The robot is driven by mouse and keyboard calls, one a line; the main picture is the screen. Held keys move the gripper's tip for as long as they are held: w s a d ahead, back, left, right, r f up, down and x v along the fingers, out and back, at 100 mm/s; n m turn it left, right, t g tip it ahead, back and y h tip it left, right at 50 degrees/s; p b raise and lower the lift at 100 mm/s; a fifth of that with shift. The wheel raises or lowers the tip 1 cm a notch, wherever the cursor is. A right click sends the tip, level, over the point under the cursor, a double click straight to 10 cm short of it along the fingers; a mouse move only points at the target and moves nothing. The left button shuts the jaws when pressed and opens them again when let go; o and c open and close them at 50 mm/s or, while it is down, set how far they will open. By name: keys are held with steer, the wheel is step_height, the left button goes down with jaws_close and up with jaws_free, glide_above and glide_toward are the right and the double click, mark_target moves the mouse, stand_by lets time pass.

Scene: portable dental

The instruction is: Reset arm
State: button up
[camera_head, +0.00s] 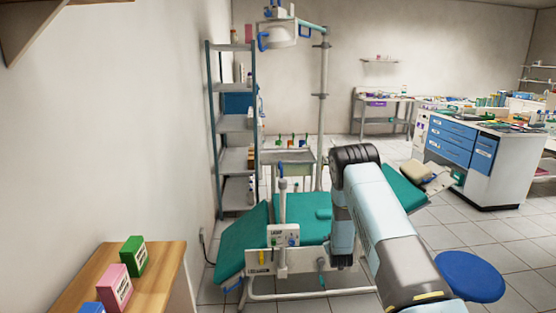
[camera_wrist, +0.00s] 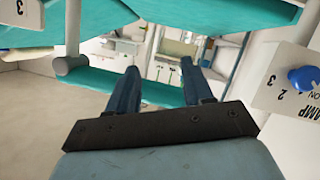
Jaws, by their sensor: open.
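My gripper shows in the wrist view (camera_wrist: 158,70) with its two dark fingers spread apart and nothing between them. Beyond the fingers are the teal surfaces of the dental chair (camera_wrist: 110,92). A white lamp control box (camera_wrist: 292,85) with a blue knob (camera_wrist: 302,79) is close to the right of the fingers. In the head view my arm reaches forward over the teal dental chair (camera_head: 240,245), and the gripper is hidden behind the arm. The control box (camera_head: 284,236) stands on the chair's near side, left of my arm.
A wooden surface (camera_head: 80,280) with a green box (camera_head: 133,256) and a pink box (camera_head: 115,287) is at the lower left. A metal shelf rack (camera_head: 234,125) stands by the wall. A blue stool (camera_head: 470,276) is at right. A blue-drawer cabinet (camera_head: 470,150) stands farther back, with open floor before it.

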steer(key=s+r+m+g, duration=0.15)
steer(key=s+r, duration=0.25)
steer(key=r, duration=1.1)
steer(key=s+r+m+g, duration=0.1)
steer(key=s+r+g, duration=0.15)
steer(key=r, duration=1.25)
steer(key=s+r+g+y, duration=0.1)
steer(key=s+r, duration=1.3)
steer(key=s, duration=0.3)
steer(key=s+r+g, duration=0.1)
steer(key=s+r, duration=0.1)
steer(key=s, duration=1.5)
steer(key=s+r+m+g, duration=0.1)
steer(key=s+r+g, duration=0.1)
steer(key=s, duration=1.5)
steer(key=shift+a+r+g, duration=0.3)
steer(key=shift+a+r, duration=0.15)
steer(key=shift+r, duration=0.35)
steer(key=shift+s+m, duration=0.1)
steer(key=shift+m, duration=0.15)
